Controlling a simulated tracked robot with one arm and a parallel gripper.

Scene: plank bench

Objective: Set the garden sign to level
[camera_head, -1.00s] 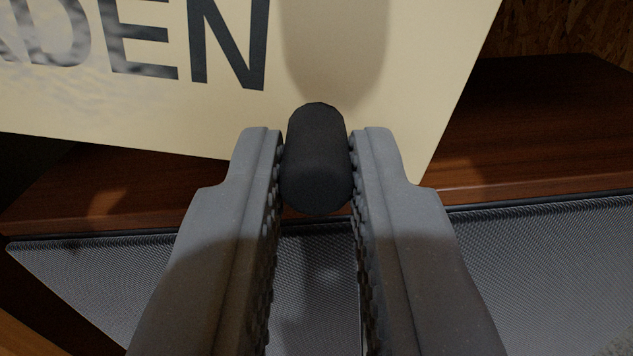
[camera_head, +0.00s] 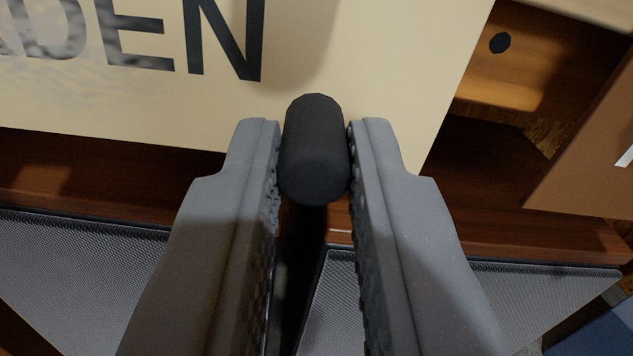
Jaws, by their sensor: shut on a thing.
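The garden sign (camera_head: 380,60) is a cream board with large dark letters, of which "DEN" shows; it fills the upper part of the view and runs out of it at the top and left. Its lower edge slopes slightly down to the right in the picture. A black rounded knob (camera_head: 315,150) stands out from the sign near its lower right part. My gripper (camera_head: 315,165) is shut on this knob, one grey finger on each side. The sign's left part is out of view.
A dark reddish-brown wooden surface (camera_head: 90,175) lies below the sign. Grey mesh panels (camera_head: 80,260) sit in front of it, with a dark gap between them. At right are a brown box-like panel (camera_head: 590,150) and a light wooden part with a black round spot (camera_head: 500,43).

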